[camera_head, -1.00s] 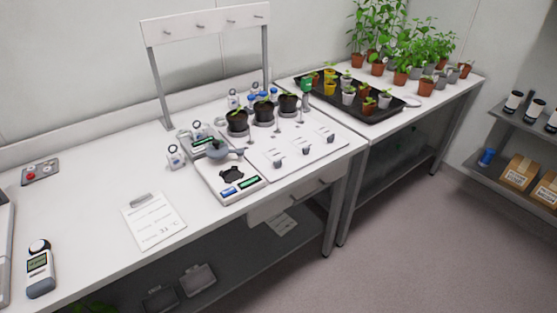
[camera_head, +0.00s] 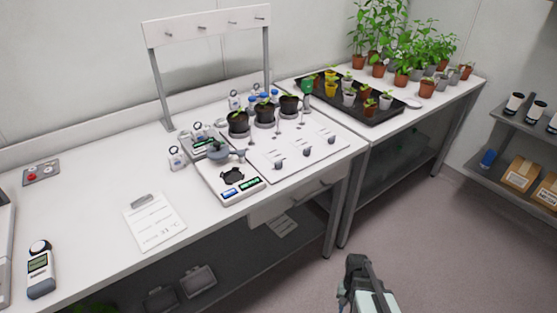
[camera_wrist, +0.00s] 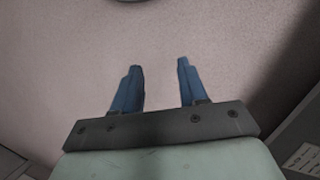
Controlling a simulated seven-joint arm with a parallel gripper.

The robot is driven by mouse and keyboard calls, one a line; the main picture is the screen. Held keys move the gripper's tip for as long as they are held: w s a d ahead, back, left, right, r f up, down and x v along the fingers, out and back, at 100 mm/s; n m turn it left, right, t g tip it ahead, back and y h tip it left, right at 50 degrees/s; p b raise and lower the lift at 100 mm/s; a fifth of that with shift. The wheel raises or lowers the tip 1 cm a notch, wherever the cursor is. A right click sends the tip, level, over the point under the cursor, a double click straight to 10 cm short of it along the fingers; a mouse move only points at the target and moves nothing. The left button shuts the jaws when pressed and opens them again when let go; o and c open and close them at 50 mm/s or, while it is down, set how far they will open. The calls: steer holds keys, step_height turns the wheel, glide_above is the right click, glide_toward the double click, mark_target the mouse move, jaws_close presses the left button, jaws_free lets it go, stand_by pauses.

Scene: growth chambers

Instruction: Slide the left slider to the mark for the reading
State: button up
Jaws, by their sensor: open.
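A white panel (camera_head: 310,160) lies on the bench with three small dark knobs along its front. The leftmost knob (camera_head: 278,164) looks like the left slider; the middle knob (camera_head: 306,152) and right knob (camera_head: 331,139) sit beside it. Marks on the panel are too small to read. A clipboard sheet (camera_head: 155,225) lies to the left, its writing unreadable now. My gripper (camera_head: 357,262) is in front of the bench at the bottom of the head view, apart from the panel. In the wrist view its two blue fingers (camera_wrist: 160,66) are spread, with only floor between them.
Dark pots (camera_head: 264,115) with seedlings stand behind the panel. A scale-like device (camera_head: 236,178) sits at its left. A black plant tray (camera_head: 355,103) is on the right bench. A handheld meter (camera_head: 40,270) lies far left. Open floor surrounds my gripper.

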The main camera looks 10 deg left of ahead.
steer(key=w+r+m+t, duration=0.1)
steer(key=w+r, duration=0.2)
steer(key=w, duration=0.3)
steer(key=w+r+m, duration=0.1)
steer(key=w+r, duration=0.3)
steer(key=w, duration=0.2)
steer(key=w+a+r+m+t, duration=0.1)
steer(key=w+r+m+t, duration=0.1)
steer(key=w+r, duration=0.75)
steer(key=w+r+m+t, duration=0.1)
steer(key=w+r, duration=0.5)
steer(key=r, duration=0.7)
steer(key=w+a+r+m+t, duration=0.1)
steer(key=w+r+m+t, duration=0.1)
steer(key=w+r, duration=0.75)
steer(key=n+g, duration=0.1)
steer(key=g, duration=0.1)
glide_toward(278, 162)
steer(key=f, duration=0.9)
steer(key=shift+d, duration=0.25)
jaws_close()
steer(key=shift+w, duration=0.1)
